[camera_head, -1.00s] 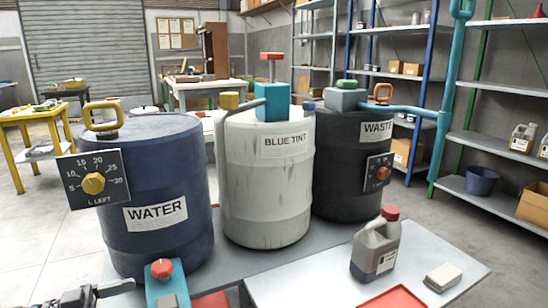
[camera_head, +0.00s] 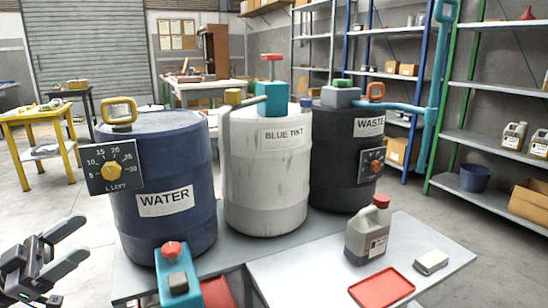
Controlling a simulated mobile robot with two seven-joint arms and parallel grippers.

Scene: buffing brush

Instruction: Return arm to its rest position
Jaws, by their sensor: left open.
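My left gripper (camera_head: 72,245) is at the lower left of the head view, open and empty. Its two grey fingers point right, to the left of the blue WATER barrel (camera_head: 165,235) and apart from it. The barrel carries a dial with a yellow knob (camera_head: 111,171) and a yellow handle on top. The white BLUE TINT barrel (camera_head: 265,185) stands in the middle, with a teal pump (camera_head: 273,101) on top. The black WASTE barrel (camera_head: 335,150) stands right of it. My right gripper is not in view.
A teal device with a red button (camera_head: 176,278) stands at the front. Open floor lies left of the barrels.

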